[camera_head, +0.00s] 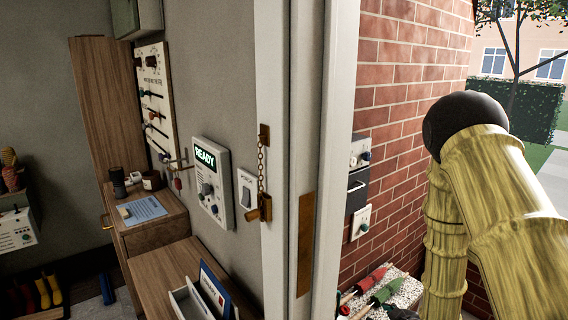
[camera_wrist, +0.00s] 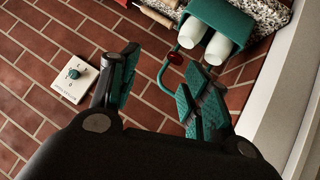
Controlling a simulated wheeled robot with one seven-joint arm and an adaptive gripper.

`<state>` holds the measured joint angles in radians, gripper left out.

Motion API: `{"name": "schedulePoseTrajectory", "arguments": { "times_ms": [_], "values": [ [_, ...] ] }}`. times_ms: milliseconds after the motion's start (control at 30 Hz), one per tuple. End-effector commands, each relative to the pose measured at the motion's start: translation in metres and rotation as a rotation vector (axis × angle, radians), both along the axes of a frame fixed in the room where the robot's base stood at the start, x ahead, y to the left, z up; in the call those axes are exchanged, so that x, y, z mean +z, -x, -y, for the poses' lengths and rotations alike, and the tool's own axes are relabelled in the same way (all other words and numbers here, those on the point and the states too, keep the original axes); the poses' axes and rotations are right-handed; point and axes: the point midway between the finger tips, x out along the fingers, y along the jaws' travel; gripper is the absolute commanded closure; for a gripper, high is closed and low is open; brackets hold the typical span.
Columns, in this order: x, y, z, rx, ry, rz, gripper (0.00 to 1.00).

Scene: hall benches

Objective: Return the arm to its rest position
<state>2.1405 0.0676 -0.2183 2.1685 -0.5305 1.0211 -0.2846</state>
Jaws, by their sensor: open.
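My gripper (camera_wrist: 156,84) is open in the wrist view, its two teal-padded fingers spread apart with nothing between them. Red brick wall shows behind the gap. In the head view my yellow-sleeved arm fills the right side, bent at a dark joint. My gripper is not clearly visible there.
A white door frame (camera_head: 338,120) with a chain latch (camera_head: 262,170) stands left of my arm. A speckled ledge (camera_head: 405,287) holds red- and green-handled items. Indoors, wooden cabinets (camera_head: 160,232) stand left.

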Motion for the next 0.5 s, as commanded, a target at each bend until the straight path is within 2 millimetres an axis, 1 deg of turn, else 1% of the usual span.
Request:
{"name": "schedulePoseTrajectory", "arguments": {
  "times_ms": [33,67,100,167,200,267,300,367,400,467,500],
  "values": [
    [-0.021,0.023,-0.005,-0.039,-0.019,-0.067,0.53],
    [-0.033,0.036,-0.007,-0.065,-0.029,-0.105,0.53],
    [-0.048,0.053,-0.01,-0.098,-0.043,-0.153,0.53],
    [-0.069,0.08,-0.014,-0.149,-0.059,-0.228,0.53],
    [-0.082,0.099,-0.018,-0.183,-0.071,-0.277,0.53],
    [-0.1,0.128,-0.022,-0.234,-0.084,-0.35,0.53],
    [-0.11,0.149,-0.026,-0.268,-0.092,-0.399,0.53],
    [-0.125,0.18,-0.03,-0.32,-0.101,-0.472,0.53],
    [-0.133,0.202,-0.033,-0.354,-0.106,-0.521,0.53],
    [-0.145,0.234,-0.038,-0.406,-0.112,-0.594,0.53],
    [-0.151,0.256,-0.041,-0.441,-0.113,-0.642,0.53]
  ]
}}
